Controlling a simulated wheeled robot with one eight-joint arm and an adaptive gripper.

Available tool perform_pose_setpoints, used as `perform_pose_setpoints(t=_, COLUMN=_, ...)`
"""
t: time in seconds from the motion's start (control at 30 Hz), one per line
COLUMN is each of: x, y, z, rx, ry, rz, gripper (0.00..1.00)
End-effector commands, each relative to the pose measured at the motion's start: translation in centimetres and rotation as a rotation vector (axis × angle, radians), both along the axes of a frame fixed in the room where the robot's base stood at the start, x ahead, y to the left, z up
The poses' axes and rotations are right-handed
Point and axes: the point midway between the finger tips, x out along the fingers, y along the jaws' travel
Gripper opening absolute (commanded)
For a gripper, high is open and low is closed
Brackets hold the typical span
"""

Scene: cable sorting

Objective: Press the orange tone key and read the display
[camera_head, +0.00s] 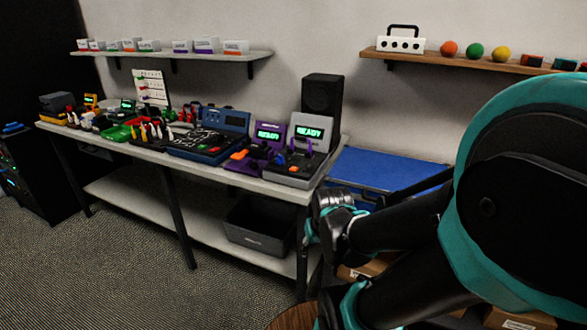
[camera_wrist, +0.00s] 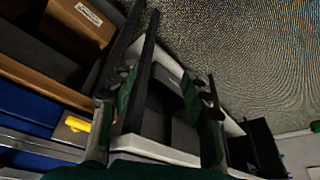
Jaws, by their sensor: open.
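On the right end of the bench stand two devices with lit green READY displays. The purple device (camera_head: 245,164) has an orange key (camera_head: 239,155) on its base and a display (camera_head: 268,133). The grey device (camera_head: 296,168) beside it has a display (camera_head: 310,132) and a small orange mark on its base. I cannot tell which of these is the tone key. My gripper (camera_wrist: 165,85) is open and empty in the wrist view, its fingers apart. The wrist view shows neither device. In the head view my arm is at the right, beyond the bench's right end.
The bench (camera_head: 303,195) also holds a dark blue panel (camera_head: 205,144), several tools and a green tray (camera_head: 118,132). A black speaker (camera_head: 322,95) stands behind the grey device. A dark bin (camera_head: 258,226) sits on the lower shelf. A blue surface (camera_head: 375,170) lies right of the bench.

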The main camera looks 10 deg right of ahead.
Motion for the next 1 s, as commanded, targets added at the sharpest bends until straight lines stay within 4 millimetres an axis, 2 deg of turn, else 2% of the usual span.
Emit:
perform_pose_setpoints(t=0.03, x=0.0, y=0.0, z=0.0, rx=0.0, ry=0.0, rz=0.0, gripper=0.39)
perform_pose_setpoints(t=0.3, x=0.0, y=0.0, z=0.0, rx=0.0, ry=0.0, rz=0.0, gripper=0.05)
perform_pose_setpoints(t=0.37, x=0.0, y=0.0, z=0.0, rx=0.0, ry=0.0, rz=0.0, gripper=0.0)
perform_pose_setpoints(t=1.0, x=0.0, y=0.0, z=0.0, rx=0.0, ry=0.0, rz=0.0, gripper=0.0)
